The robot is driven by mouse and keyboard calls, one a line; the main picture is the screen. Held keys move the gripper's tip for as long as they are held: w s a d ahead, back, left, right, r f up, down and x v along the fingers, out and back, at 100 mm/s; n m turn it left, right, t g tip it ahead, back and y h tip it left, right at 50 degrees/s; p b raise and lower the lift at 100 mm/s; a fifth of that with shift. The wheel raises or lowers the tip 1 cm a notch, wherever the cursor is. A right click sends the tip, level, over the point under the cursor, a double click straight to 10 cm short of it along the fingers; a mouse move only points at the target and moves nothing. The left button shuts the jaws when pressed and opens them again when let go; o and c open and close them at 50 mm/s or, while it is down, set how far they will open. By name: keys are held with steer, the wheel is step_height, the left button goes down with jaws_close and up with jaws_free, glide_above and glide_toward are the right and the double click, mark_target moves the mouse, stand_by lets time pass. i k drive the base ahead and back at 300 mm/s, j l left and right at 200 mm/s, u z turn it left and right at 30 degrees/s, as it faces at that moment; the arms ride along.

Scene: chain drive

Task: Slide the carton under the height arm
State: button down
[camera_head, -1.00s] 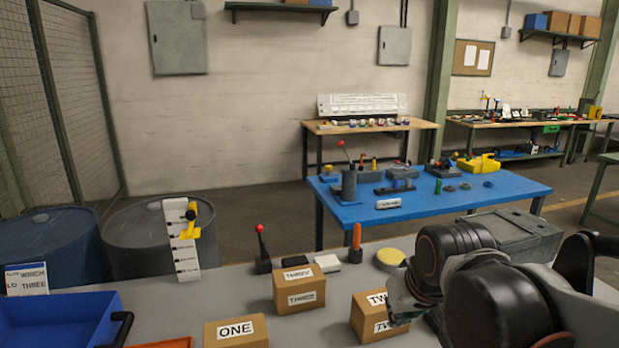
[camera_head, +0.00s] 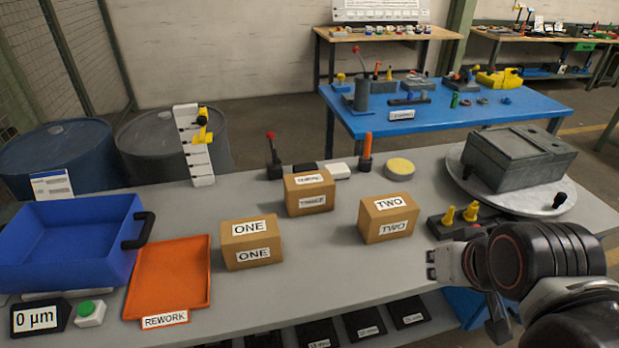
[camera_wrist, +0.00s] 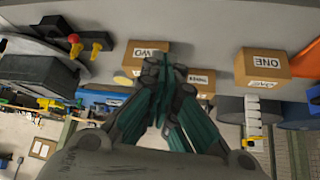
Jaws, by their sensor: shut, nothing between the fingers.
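Three cardboard cartons stand on the grey bench: ONE (camera_head: 252,244) at the left, THREE (camera_head: 309,195) behind in the middle, and TWO (camera_head: 388,219) at the right. The height arm is a yellow piece (camera_head: 203,130) on a white marked post (camera_head: 193,150) at the bench's back left. No carton is under it. My gripper (camera_head: 431,265) is shut and empty, to the right of carton TWO and apart from it. In the wrist view its fingers (camera_wrist: 166,72) meet, with cartons TWO (camera_wrist: 136,52), THREE (camera_wrist: 202,92) and ONE (camera_wrist: 262,82) beyond, upside down.
A blue bin (camera_head: 68,245) and an orange REWORK tray (camera_head: 170,280) fill the left. A red-knobbed lever (camera_head: 273,160), an orange-handled tool (camera_head: 366,150) and a yellow disc (camera_head: 400,168) line the back. A grey casting (camera_head: 515,157) sits on a turntable at right. Bench between carton ONE and the post is clear.

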mark_target(311, 192)
steer(key=i+l+u, duration=0.45)
steer(key=i, duration=0.15)
steer(key=i+l+u, duration=0.45)
steer(key=l, duration=0.2)
